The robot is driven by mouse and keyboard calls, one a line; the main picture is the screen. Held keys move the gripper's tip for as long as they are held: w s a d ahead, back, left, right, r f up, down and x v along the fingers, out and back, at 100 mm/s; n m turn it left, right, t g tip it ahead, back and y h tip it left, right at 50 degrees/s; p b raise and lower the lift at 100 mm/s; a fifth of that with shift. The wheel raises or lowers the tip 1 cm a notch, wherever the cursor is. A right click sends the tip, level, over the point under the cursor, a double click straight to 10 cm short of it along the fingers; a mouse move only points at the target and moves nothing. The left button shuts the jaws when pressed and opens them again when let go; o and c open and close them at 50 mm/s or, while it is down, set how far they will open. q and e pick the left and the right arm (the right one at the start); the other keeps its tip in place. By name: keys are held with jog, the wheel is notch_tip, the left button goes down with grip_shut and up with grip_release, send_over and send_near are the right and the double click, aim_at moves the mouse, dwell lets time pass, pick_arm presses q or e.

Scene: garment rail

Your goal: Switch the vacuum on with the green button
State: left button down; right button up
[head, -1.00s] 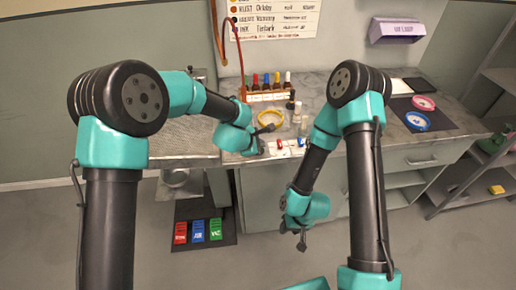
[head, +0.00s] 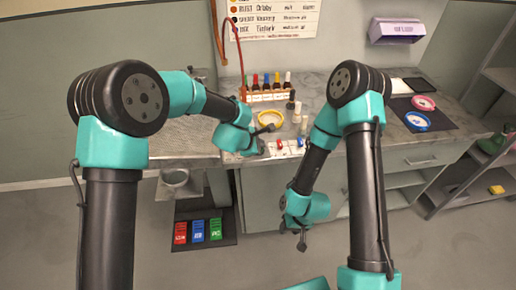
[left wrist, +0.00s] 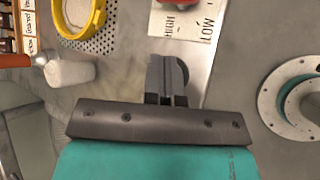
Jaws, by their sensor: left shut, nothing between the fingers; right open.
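A green block (head: 215,229) with white lettering, too small to read, is on a dark floor mat beside a blue block (head: 198,231) and a red block (head: 180,233). My left gripper (head: 264,148) is at the bench's front edge, beside a white panel (head: 285,148) with red and blue parts, well above the floor blocks. In the left wrist view its fingers (left wrist: 167,80) are shut and empty, near a plate marked HIGH and LOW (left wrist: 190,30). I see no green button on the visible part of the panel. My right gripper (head: 302,240) is open and empty, low in front of the cabinet.
Several dropper bottles (head: 268,88) stand in a rack at the back. A yellow-rimmed dish (head: 270,118) and small white containers (head: 300,115) are on the bench. Pink (head: 423,103) and blue (head: 417,121) rings lie on a dark mat at right. The floor around the blocks is clear.

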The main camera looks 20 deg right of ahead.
dwell(0.4)
pick_arm(q)
jog(key=shift+f, duration=0.5)
jog(key=shift+r, duration=3.5)
